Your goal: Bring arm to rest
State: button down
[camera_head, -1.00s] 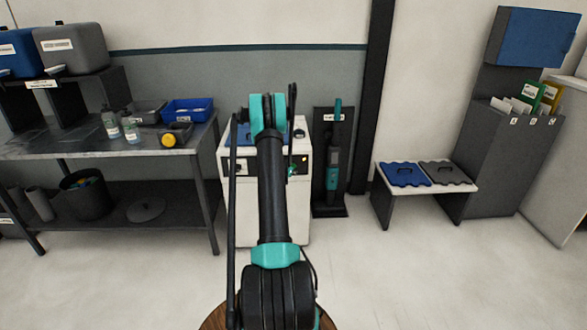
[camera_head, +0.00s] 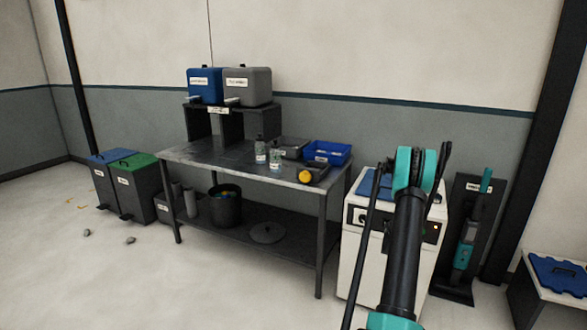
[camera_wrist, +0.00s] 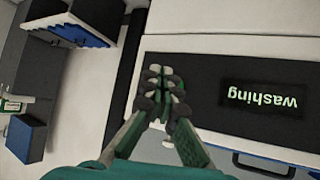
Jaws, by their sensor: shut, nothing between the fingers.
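My gripper (camera_wrist: 165,95) is shut and empty in the wrist view, its dark fingertips together. It appears in front of a dark panel with a lit display (camera_wrist: 262,98) reading "washing", upside down in the picture. In the head view my arm is raised at the right, in front of the white machine (camera_head: 350,250). The gripper itself cannot be made out there.
A metal workbench (camera_head: 215,160) holds bottles, a blue tray (camera_head: 327,152) and two dispensers. Blue and green lidded bins (camera_head: 140,190) stand at the left. A handheld tool (camera_head: 466,240) stands right of the machine. Floor at the front left is mostly clear, with small litter.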

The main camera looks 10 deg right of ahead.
jog(key=s+a+r+n+y, duration=0.2)
jog(key=s+a+r, duration=0.3)
jog(key=a, duration=0.4)
jog(key=s+a+r+n+y, duration=0.1)
jog(key=s+a+r+n, duration=0.15)
jog(key=a+r, duration=0.55)
jog(key=s+a+r+n+y, duration=0.15)
jog(key=s+a+r, duration=0.3)
jog(key=a, duration=0.65)
jog(key=s+a+n+y, duration=0.2)
jog(key=s+a+n, duration=0.1)
jog(key=s+a, duration=0.7)
jog(key=s+a+f+n+y, duration=0.1)
jog(key=s+a+n+y, duration=0.2)
jog(key=s+a, duration=0.7)
jog(key=s, duration=0.7)
jog(key=shift+f+g, duration=0.3)
jog(key=shift+g, duration=0.1)
jog(key=shift+d, duration=0.1)
